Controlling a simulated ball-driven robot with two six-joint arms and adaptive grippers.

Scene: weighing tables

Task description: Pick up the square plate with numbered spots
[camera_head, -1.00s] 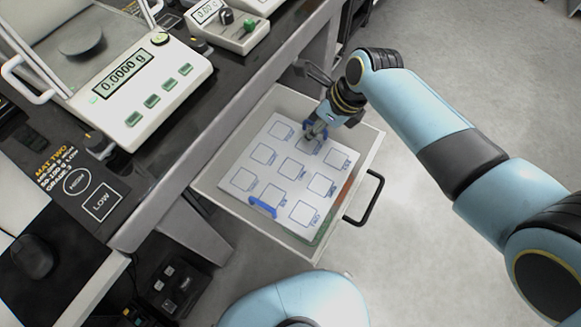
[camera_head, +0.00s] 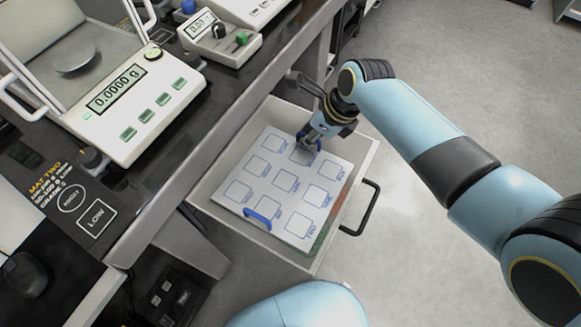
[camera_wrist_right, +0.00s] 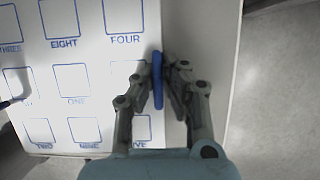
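The square plate (camera_head: 272,190) is white with blue-outlined, labelled squares and a blue handle on each of two opposite sides. It lies flat in the open drawer, and I cannot tell whether it is raised off the drawer floor. It also shows in the right wrist view (camera_wrist_right: 98,58). My right gripper (camera_head: 310,143) is at the plate's far side. In the right wrist view its fingers (camera_wrist_right: 158,82) stand close on both sides of the upright blue handle and look shut on it. The near handle (camera_head: 258,219) is free. My left gripper is out of view.
The pale drawer (camera_head: 203,190) has walls close around the plate and a black handle (camera_head: 366,210) outside on the right. The dark bench (camera_head: 165,180) with a balance (camera_head: 140,110) and a smaller scale (camera_head: 228,38) borders it on the left. Open floor lies right.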

